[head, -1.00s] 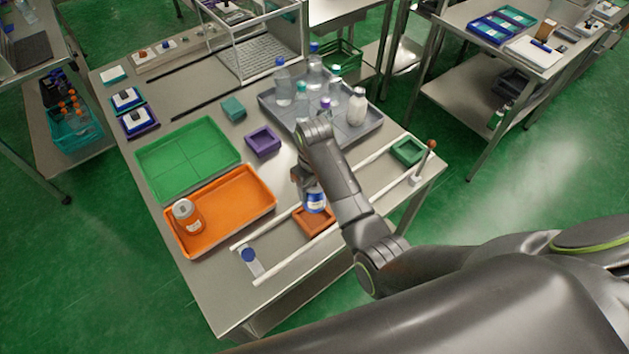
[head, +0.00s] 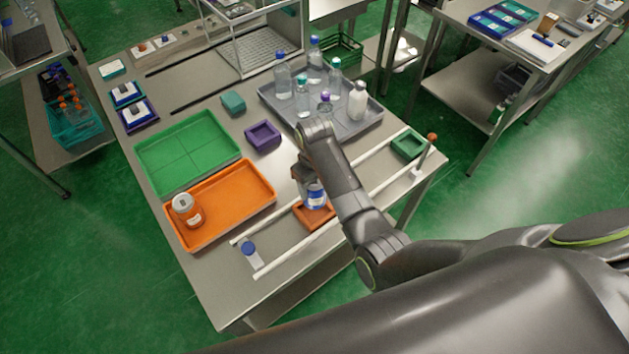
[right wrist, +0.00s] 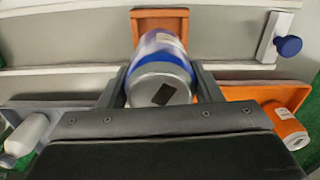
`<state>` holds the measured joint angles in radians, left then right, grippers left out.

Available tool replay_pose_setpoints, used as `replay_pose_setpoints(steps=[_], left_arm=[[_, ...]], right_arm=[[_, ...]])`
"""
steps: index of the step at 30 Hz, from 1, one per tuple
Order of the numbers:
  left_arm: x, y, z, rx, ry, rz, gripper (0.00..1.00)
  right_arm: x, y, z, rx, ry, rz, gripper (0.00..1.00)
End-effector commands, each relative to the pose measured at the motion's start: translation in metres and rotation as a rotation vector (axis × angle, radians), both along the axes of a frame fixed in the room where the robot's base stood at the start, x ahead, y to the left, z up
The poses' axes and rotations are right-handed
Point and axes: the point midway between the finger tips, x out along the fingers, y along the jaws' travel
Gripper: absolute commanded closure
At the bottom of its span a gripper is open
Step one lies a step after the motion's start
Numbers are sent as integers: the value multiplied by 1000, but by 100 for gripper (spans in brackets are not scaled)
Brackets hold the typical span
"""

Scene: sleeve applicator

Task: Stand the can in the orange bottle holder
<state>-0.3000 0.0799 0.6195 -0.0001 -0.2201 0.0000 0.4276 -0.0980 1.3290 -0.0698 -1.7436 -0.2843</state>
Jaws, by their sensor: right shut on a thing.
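The can (head: 315,194), banded in blue and white, is in my right gripper, upright or nearly so in the head view. In the right wrist view the can (right wrist: 160,72) shows its silver end with a dark patch, between the two fingers of my right gripper (right wrist: 161,88). The small orange bottle holder (head: 318,221) is directly below the can, between two white rails. It also shows beyond the can in the right wrist view (right wrist: 160,17). The can hides part of its opening; I cannot tell whether the lower end is inside. My left gripper is not in view.
An orange tray (head: 235,193) with an orange and white container (head: 186,210) lies left of the rails. A green tray (head: 187,150), a purple holder (head: 263,136) and a green holder (head: 408,144) are nearby. Several bottles stand on a grey tray (head: 372,122) behind my arm.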

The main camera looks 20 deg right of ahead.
Motion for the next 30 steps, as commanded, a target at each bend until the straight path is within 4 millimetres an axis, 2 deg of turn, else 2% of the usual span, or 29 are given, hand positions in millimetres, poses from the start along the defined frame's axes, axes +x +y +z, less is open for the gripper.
replay_pose_setpoints(steps=[30], left_arm=[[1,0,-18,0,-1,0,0]], right_arm=[[0,0,-41,0,0,0,75]])
